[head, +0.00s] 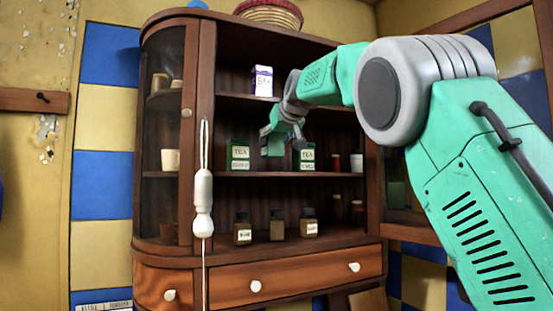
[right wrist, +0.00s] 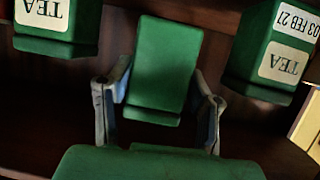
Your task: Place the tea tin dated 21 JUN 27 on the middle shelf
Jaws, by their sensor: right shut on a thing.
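My right gripper (head: 282,146) is in front of the middle shelf (head: 270,174) of the brown cabinet, between two tea tins. In the right wrist view it is shut on a plain green tin (right wrist: 166,65), with a finger on each side; no date shows on the held tin. In that upside-down view, one tea tin (right wrist: 268,62) reads 03 FEB 27 and another tea tin (right wrist: 55,25) shows only TEA. In the head view the left tin (head: 238,155) and right tin (head: 307,157) stand on the middle shelf. I cannot tell whether the held tin touches it. My left gripper is not in view.
A white and purple box (head: 262,82) stands on the upper shelf. Three dark jars (head: 277,225) stand on the lower shelf. A white pull cord (head: 203,190) hangs in front.

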